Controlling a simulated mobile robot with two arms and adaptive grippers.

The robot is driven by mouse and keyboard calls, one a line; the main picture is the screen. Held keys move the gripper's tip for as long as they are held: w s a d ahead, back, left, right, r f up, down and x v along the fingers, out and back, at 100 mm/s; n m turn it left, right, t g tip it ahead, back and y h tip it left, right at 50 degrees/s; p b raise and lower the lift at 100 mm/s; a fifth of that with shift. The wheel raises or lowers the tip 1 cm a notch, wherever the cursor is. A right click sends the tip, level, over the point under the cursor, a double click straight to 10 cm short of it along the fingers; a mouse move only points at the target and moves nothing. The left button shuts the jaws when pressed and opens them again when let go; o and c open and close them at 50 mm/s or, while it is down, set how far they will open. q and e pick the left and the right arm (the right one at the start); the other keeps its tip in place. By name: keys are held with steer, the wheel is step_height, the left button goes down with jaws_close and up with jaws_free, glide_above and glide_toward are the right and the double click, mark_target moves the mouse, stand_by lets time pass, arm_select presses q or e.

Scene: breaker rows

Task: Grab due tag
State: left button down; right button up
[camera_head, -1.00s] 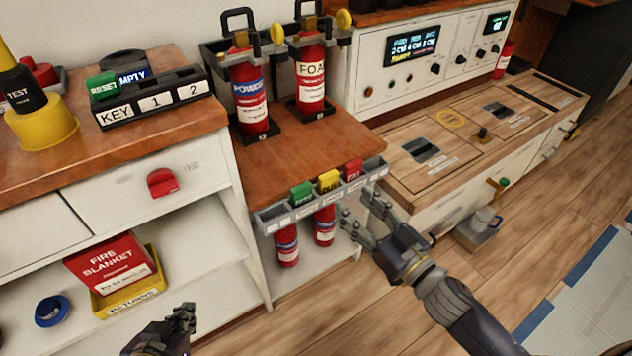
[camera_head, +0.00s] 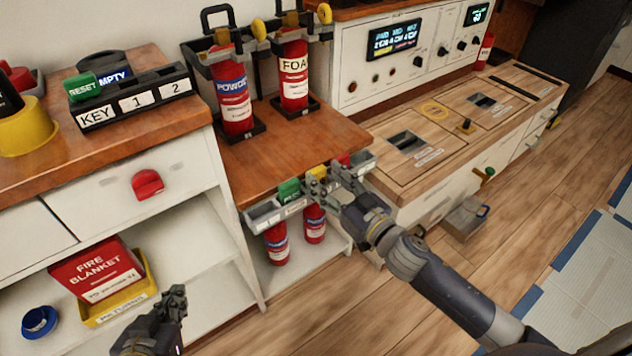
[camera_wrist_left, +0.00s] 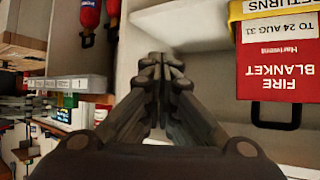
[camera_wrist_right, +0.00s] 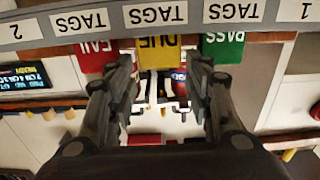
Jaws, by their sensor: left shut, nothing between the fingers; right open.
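The yellow due tag (camera_head: 317,172) stands in the grey tag rail at the front edge of the wooden counter. In the right wrist view the yellow tag (camera_wrist_right: 159,50), lettered DUE, shows upside down between my fingers. My right gripper (camera_head: 324,189) is open in front of it, one finger on either side, and partly hides it in the head view. I cannot tell whether the fingers touch it. My left gripper (camera_head: 177,298) is shut and empty, low in front of the shelf unit; its closed fingers (camera_wrist_left: 160,70) show in the left wrist view.
A green PASS tag (camera_wrist_right: 223,46) and a red FAIL tag (camera_wrist_right: 97,55) flank the yellow one closely. The tag rail (camera_head: 264,216) has labelled slots. Extinguishers (camera_head: 276,243) stand below it. A fire blanket box (camera_head: 97,268) sits in a yellow returns tray on the left shelf.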

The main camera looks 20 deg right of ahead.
mark_target(319, 172)
steer(key=shift+x, duration=1.5)
steer(key=c, duration=0.5)
arm_select(q)
steer(key=shift+w+d+r+t+h, duration=0.2)
steer(key=shift+w+r+t, duration=0.2)
steer(key=shift+r, duration=0.15)
steer(key=shift+w+d+r+t+h, duration=0.1)
steer(key=shift+w+d+r+t, duration=0.1)
steer(key=shift+w+r+t, duration=0.25)
arm_select(e)
steer(key=shift+c, duration=0.2)
arm_select(q)
steer(key=shift+s, duration=0.1)
